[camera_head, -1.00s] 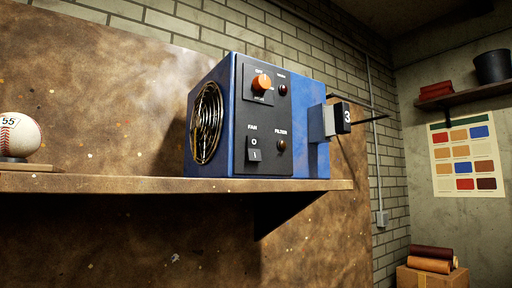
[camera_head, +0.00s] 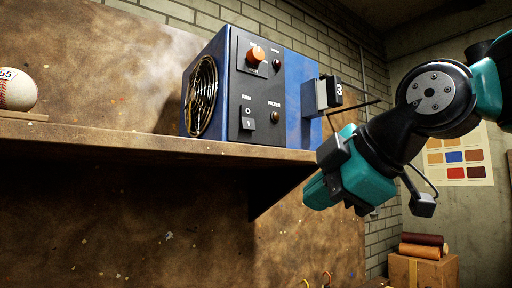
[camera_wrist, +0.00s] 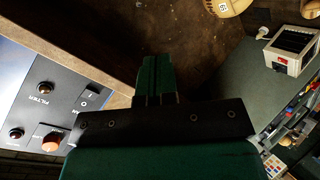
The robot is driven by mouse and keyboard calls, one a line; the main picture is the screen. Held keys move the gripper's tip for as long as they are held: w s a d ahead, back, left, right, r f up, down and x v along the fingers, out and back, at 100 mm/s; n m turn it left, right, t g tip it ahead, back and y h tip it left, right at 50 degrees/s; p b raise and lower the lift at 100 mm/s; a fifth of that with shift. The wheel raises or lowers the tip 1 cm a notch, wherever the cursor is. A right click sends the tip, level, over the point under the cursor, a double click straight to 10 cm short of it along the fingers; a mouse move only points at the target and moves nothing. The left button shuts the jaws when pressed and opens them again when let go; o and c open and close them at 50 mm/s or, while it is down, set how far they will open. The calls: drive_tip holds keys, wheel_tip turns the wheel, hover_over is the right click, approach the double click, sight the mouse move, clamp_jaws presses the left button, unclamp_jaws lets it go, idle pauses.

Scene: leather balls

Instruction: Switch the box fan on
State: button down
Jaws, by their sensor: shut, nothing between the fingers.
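The box fan (camera_head: 228,85) is a blue box on a wall shelf, with a round wire grille on its left side and a dark front panel. The FAN rocker switch (camera_head: 248,118), marked O above I, sits low on the panel; it also shows in the wrist view (camera_wrist: 89,97). I cannot tell which half is pressed. An orange knob (camera_head: 256,54) is above it. The FILTER lamp (camera_head: 276,117) looks dark. My gripper (camera_head: 312,196) is shut and empty, below and right of the fan, apart from it. Its fingers show in the wrist view (camera_wrist: 156,62).
The shelf (camera_head: 120,142) runs under the fan, its front edge close above my gripper. A baseball (camera_head: 17,90) sits on the shelf at left. A tag marked 3 (camera_head: 337,90) juts from the fan's right side. A cardboard box with rolls (camera_head: 423,270) stands low at right.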

sight(249, 126)
wheel_tip(249, 126, up, 15)
drive_tip(key=n+t+y+b, duration=0.1)
drive_tip(key=n+t+y, duration=0.1)
drive_tip(key=n+t, duration=0.2)
drive_tip(key=shift+s+a+f+n+b, duration=0.15)
drive_tip(key=shift+a+n+b, duration=0.2)
drive_tip(key=shift+n, duration=0.55)
drive_tip(key=p+x, duration=0.2)
drive_tip(key=x, duration=0.2)
drive_tip(key=p+x, duration=0.1)
drive_tip(key=x, duration=0.3)
drive_tip(key=p+x, duration=0.2)
drive_tip(key=x, duration=0.3)
drive_tip(key=shift+a+r+p, duration=0.15)
drive_tip(key=shift+r+p, duration=0.15)
drive_tip(key=shift+w+a+f, duration=0.15)
drive_tip(key=shift+w+a, duration=0.05)
drive_tip(key=shift+w, duration=0.15)
drive_tip(key=shift+f, duration=0.1)
